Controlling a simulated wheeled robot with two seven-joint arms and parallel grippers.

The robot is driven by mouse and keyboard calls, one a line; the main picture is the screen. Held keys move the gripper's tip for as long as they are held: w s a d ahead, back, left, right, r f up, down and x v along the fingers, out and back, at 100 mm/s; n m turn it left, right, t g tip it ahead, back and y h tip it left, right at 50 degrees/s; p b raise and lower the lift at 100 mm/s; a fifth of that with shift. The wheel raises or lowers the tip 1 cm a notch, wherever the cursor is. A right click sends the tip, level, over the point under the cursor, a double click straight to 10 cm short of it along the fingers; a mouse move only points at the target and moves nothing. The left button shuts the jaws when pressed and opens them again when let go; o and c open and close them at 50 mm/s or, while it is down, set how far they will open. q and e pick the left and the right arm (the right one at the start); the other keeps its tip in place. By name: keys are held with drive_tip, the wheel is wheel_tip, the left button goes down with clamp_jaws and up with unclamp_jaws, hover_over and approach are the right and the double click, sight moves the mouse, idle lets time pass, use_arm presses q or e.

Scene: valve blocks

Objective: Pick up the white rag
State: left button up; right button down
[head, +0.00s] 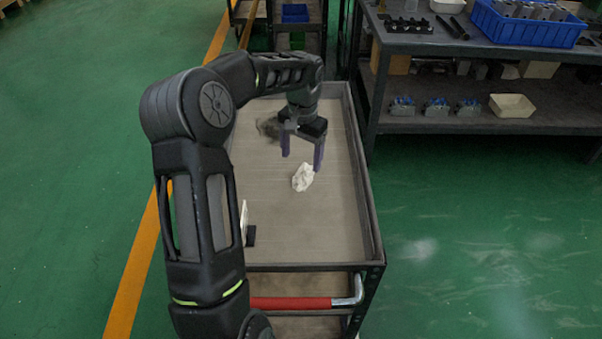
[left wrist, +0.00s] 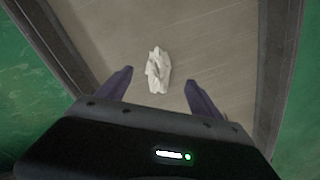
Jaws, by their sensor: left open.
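The crumpled white rag (head: 303,177) lies on the grey top of the cart (head: 310,235). My left gripper (head: 302,160) is open and empty, with its purple fingers pointing down just behind and above the rag in the head view. In the left wrist view the rag (left wrist: 158,70) lies ahead of the gap between the two fingertips of the left gripper (left wrist: 160,78), apart from both fingers. My right gripper is in neither view.
The cart top has a raised dark rim (head: 368,200) and a red handle (head: 292,303) at the near end. A small dark object (head: 251,236) is at its left edge. A workbench (head: 480,50) with a blue bin (head: 525,25) stands at right. Most of the cart top is clear.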

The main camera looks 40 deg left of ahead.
sight(300, 174)
use_arm(q)
drive_tip(key=shift+f, duration=1.2)
drive_tip(key=shift+a+f+p, duration=0.1)
drive_tip(key=shift+f+p, duration=0.3)
drive_tip(key=shift+f, duration=2.25)
drive_tip(key=shift+c, duration=0.5)
drive_tip(key=c, duration=1.3)
drive_tip(key=shift+r, duration=0.15)
